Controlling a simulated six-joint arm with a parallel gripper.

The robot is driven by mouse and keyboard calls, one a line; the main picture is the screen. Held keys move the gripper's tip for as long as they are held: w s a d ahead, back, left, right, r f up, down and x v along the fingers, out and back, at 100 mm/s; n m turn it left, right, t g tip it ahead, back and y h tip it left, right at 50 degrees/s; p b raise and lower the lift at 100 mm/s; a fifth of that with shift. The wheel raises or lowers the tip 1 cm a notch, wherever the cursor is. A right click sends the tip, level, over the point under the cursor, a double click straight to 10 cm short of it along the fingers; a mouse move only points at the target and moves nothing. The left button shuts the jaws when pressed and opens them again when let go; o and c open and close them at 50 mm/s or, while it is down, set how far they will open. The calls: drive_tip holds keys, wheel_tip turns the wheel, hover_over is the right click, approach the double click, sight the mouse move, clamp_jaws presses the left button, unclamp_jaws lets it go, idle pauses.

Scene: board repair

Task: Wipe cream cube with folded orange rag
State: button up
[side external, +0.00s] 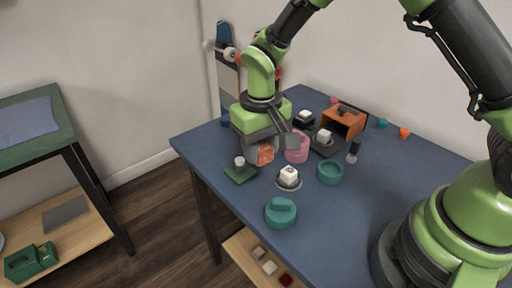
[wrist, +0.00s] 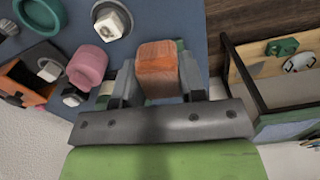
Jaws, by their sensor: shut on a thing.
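The cream cube (side external: 289,174) sits on a round grey plate near the middle of the table, with a dark mark on its top. It also shows in the wrist view (wrist: 113,22), at the top. My gripper (side external: 264,152) is shut on the folded orange rag (wrist: 157,62), which fills the space between the two fingers. In the side view the rag (side external: 265,155) is low over the table, to the left of and behind the cube, and apart from it. Whether the rag touches the table is unclear.
A green pad (side external: 241,175) with a white knob is left of the cube. A pink container (side external: 297,147) stands close behind it, a teal ring (side external: 330,172) to its right and a teal lidded pot (side external: 281,212) in front. An orange box (side external: 344,122) stands farther back.

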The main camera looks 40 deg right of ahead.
sight(293, 173)
drive_tip(key=s+d+r+m, duration=0.15)
drive_tip(key=d+m, duration=0.25)
drive_tip(key=m, duration=0.4)
drive_tip(key=s+d+m, duration=0.2)
drive_tip(key=d+m, duration=0.1)
drive_tip(key=m, duration=0.5)
drive_tip(key=shift+s+d+f, duration=0.1)
drive_tip(key=shift+d+f, duration=0.05)
drive_tip(key=shift+f, duration=3.35)
drive_tip(key=shift+w+f, duration=0.5)
drive_tip(key=shift+f, duration=0.15)
drive_tip(key=shift+c, duration=0.4)
drive_tip(key=shift+w, duration=1.5)
drive_tip(key=shift+s, duration=2)
wheel_tip(293, 173, up, 8)
